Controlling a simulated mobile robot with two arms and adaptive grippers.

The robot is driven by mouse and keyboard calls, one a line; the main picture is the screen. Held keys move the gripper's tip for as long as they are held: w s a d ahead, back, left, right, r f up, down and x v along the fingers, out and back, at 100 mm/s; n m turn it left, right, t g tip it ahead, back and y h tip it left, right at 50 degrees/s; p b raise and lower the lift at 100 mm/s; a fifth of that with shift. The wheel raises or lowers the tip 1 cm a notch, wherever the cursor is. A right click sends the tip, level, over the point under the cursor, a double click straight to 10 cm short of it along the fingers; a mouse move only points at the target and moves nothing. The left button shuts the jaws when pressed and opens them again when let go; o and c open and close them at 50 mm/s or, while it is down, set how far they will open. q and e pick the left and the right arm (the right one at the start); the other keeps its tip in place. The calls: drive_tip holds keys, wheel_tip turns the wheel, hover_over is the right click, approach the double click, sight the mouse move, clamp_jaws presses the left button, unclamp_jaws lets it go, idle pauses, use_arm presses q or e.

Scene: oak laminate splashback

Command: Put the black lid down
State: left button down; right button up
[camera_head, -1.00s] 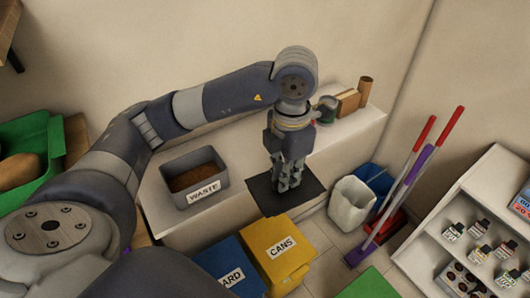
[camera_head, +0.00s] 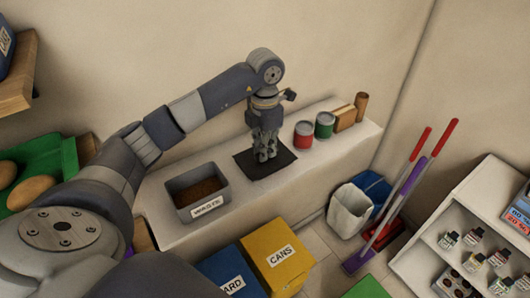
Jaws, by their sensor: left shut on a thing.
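The black lid (camera_head: 283,159) is a flat, dark square panel in the head view. It lies roughly level over the white ledge (camera_head: 330,152), just right of the grey waste bin (camera_head: 215,207). I cannot tell whether it touches the ledge. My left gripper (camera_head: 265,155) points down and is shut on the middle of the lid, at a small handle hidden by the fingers. My right gripper is not in view.
The waste bin is open, with brown contents. Right of the lid stand a red can (camera_head: 303,135), a green can (camera_head: 324,125) and wooden items (camera_head: 346,118). A yellow cans bin (camera_head: 278,257) and a blue bin (camera_head: 230,272) stand below the ledge's front.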

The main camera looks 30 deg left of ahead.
use_arm(q)
wheel_tip(320, 180, down, 3)
drive_tip(key=shift+p, duration=0.95)
drive_tip(key=shift+f, duration=0.2)
drive_tip(key=shift+f, duration=0.1)
drive_tip(key=shift+f+b, duration=0.15)
drive_tip(key=shift+b, duration=0.15)
drive_tip(key=c, duration=1.6)
unclamp_jaws()
